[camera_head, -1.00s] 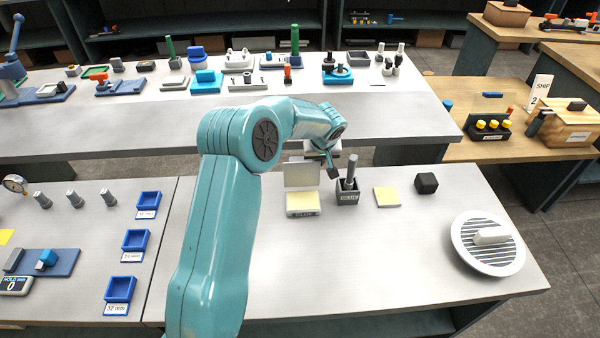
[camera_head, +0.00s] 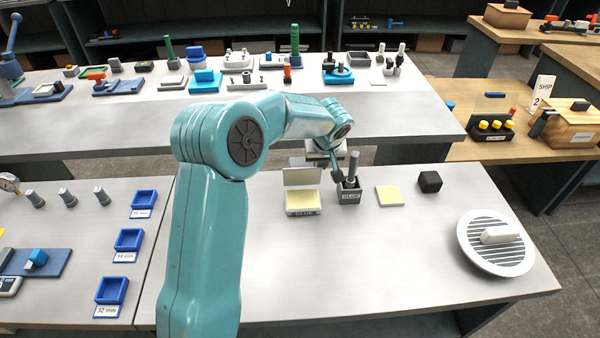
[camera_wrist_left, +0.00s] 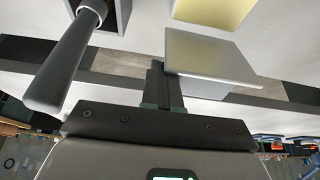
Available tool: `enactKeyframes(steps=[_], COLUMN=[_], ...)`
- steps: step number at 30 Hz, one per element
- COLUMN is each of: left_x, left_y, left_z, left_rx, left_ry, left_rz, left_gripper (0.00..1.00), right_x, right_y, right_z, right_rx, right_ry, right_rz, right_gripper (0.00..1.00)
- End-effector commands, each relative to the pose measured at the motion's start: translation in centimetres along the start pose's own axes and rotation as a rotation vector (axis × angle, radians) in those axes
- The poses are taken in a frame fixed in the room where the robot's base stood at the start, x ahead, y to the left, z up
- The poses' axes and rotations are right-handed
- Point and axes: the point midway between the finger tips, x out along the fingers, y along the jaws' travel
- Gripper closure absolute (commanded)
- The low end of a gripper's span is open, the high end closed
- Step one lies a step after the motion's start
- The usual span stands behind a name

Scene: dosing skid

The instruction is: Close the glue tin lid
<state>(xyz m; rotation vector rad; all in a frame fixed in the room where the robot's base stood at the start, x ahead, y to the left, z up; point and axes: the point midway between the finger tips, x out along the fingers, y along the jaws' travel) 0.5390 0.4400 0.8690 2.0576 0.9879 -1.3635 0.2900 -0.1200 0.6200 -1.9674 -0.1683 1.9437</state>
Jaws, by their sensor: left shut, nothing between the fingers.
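The glue tin (camera_head: 303,210) is a small pale box with a yellow top face and a GLUE label, standing near the back edge of the near table. Its flat grey lid (camera_head: 302,177) stands raised at the tin's far side, open. In the left wrist view the lid (camera_wrist_left: 208,62) is close beside the fingers, with the tin's yellow face (camera_wrist_left: 215,8) beyond it. My left gripper (camera_head: 337,172) is shut and empty, just right of the lid and behind the brush pot. The fingers (camera_wrist_left: 158,75) overlap the lid's edge in the wrist view; I cannot tell whether they touch.
A dark pot (camera_head: 349,197) labelled GLUE holds a grey-handled tool (camera_head: 353,165), close right of the tin. A yellow pad (camera_head: 389,196), a black cube (camera_head: 430,181) and a round slatted disc (camera_head: 495,242) stand farther right. The table's front is clear.

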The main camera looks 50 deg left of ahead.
Motion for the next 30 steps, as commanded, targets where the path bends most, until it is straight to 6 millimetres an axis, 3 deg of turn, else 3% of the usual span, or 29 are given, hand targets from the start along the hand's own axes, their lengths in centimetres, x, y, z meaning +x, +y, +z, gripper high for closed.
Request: enactKeyframes(steps=[12, 24, 30], left_x=[-0.2, -0.9, -1.3], left_y=[0.0, 0.0, 0.0], left_z=[0.3, 2.8, 3.0], left_rx=[-0.001, 0.000, -0.001], left_ry=[0.000, 0.000, 0.000], left_rz=[0.000, 0.001, 0.000], left_gripper=[1.00, 1.00, 1.00], right_x=[0.3, 2.8, 2.7], right_y=[0.1, 1.0, 1.0], right_z=[0.0, -0.1, -0.1], right_rx=[0.000, 0.000, 0.000], right_ry=[0.000, 0.000, 0.000], right_rz=[0.000, 0.000, 0.000], right_gripper=[0.45, 0.45, 0.45])
